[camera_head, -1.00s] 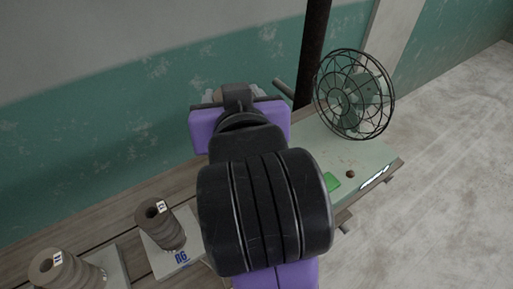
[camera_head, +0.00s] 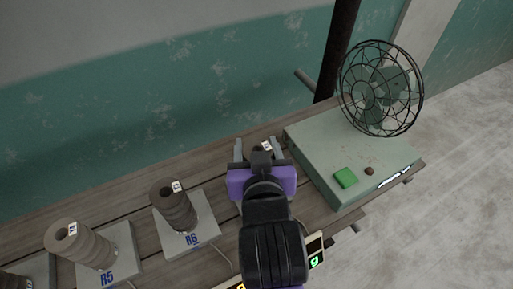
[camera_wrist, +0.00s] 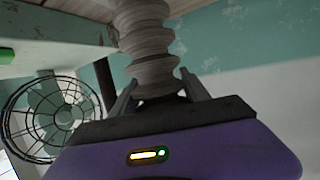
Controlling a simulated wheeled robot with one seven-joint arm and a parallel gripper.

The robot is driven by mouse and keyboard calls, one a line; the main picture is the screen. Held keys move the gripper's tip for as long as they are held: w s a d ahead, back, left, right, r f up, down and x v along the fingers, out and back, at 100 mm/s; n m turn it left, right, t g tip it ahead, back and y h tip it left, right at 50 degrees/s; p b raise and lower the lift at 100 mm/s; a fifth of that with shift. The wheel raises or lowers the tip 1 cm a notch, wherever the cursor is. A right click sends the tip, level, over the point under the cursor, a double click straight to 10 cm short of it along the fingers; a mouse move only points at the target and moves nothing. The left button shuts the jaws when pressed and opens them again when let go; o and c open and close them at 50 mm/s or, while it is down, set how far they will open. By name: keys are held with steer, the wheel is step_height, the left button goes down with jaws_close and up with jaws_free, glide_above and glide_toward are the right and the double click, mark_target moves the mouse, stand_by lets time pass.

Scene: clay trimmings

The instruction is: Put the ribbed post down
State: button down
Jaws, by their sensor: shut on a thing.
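My gripper (camera_head: 258,152), with a purple body, reaches over the wooden bench right of the plate marked R6. Its two grey fingers are closed on a grey-brown ribbed post. In the head view only the post's top (camera_head: 262,153) and its small white tag show between the fingers; my wrist hides the rest. In the wrist view the ribbed post (camera_wrist: 144,45) stands out from between the fingers (camera_wrist: 158,88) toward the bench underside or edge at the top. Its far end is cut off, so I cannot tell whether it touches anything.
Similar ribbed posts stand left on the R6 plate (camera_head: 202,229) and R5 plate (camera_head: 124,268). A pale green box (camera_head: 330,150) with a green button (camera_head: 346,178) and a wire fan (camera_head: 381,88) stands close on the right. A small lit device (camera_head: 315,250) sits at the front edge.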

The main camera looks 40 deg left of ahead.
steer(key=shift+f, duration=0.3)
steer(key=c, duration=0.5)
jaws_free()
steer(key=shift+f, duration=0.1)
steer(key=v, duration=1.2)
